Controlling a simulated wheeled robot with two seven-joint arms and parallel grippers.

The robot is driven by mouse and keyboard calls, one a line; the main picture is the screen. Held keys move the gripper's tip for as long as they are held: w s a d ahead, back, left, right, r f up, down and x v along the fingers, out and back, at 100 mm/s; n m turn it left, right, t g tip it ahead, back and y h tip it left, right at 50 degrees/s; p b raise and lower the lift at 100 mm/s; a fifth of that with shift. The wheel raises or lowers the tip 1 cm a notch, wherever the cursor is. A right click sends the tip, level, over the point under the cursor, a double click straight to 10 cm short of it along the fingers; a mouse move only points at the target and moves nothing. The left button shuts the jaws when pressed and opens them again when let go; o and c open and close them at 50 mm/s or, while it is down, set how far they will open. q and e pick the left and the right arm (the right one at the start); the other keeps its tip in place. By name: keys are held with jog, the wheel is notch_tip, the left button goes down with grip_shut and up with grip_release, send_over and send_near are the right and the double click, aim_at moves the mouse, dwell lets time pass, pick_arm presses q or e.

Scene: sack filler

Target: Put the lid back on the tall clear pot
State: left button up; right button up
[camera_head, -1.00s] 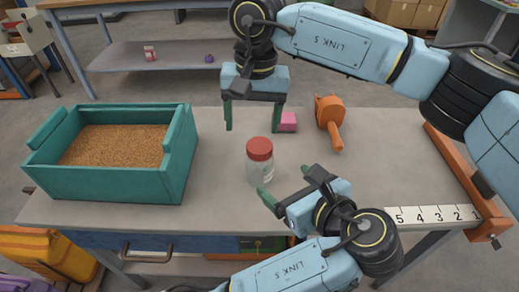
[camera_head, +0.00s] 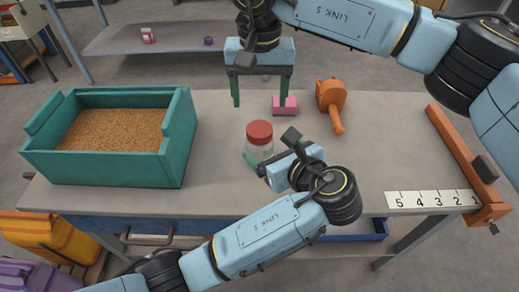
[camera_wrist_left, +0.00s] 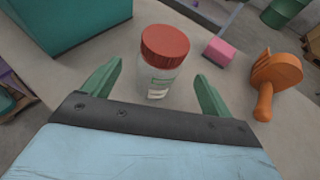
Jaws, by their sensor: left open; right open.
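The tall clear pot (camera_head: 260,152) stands upright near the middle of the table. Its red lid (camera_head: 259,132) sits on top of it; whether it is screwed tight I cannot tell. In the left wrist view the pot (camera_wrist_left: 157,82) and red lid (camera_wrist_left: 165,43) show between and beyond my fingers. My left gripper (camera_head: 254,167) is open at the near side of the pot; its fingers also show in the left wrist view (camera_wrist_left: 155,85), one on each side. My right gripper (camera_head: 260,102) is open and empty behind the pot, fingers pointing down.
A pink block (camera_head: 285,105) is beside a right gripper finger. An orange tool (camera_head: 332,102) lies to its right. A teal bin (camera_head: 110,165) of grain stands at left. A number strip (camera_head: 432,199) and orange rail (camera_head: 462,160) are at right. The table between tool and rail is clear.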

pick_arm(q)
jog(key=x, duration=0.6)
jog(key=shift+w+a, duration=0.1)
jog(key=shift+w, duration=0.05)
